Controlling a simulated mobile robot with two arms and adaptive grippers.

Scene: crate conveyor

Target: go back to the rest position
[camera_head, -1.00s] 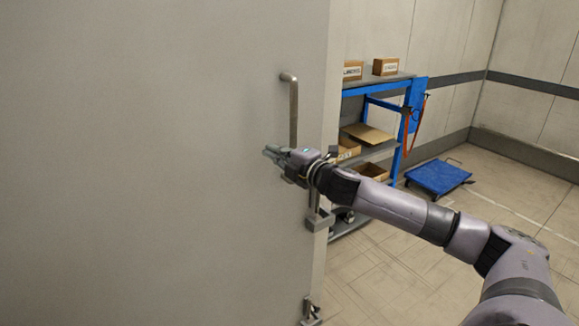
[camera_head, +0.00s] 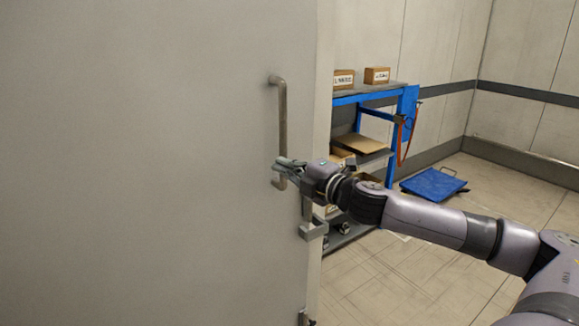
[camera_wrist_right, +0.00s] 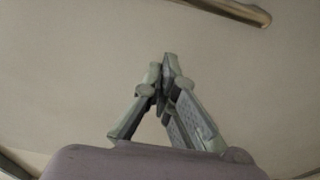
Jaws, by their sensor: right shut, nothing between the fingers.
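My right gripper (camera_head: 280,163) is in front of the lower end of a vertical bar handle (camera_head: 283,115) on a large grey door (camera_head: 150,160). Its fingers are shut with nothing between them. The right wrist view shows the fingertips (camera_wrist_right: 168,62) together against the plain door surface. In that view the handle (camera_wrist_right: 235,10) lies apart from the fingers at the top right. The lower part of the handle is partly hidden by the gripper in the head view. My left gripper is not in view.
A latch bracket (camera_head: 314,230) sticks out at the door's right edge, below my wrist. Beyond the door stand a blue-framed shelf (camera_head: 370,95) with cardboard boxes (camera_head: 377,75) and a blue platform cart (camera_head: 434,185).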

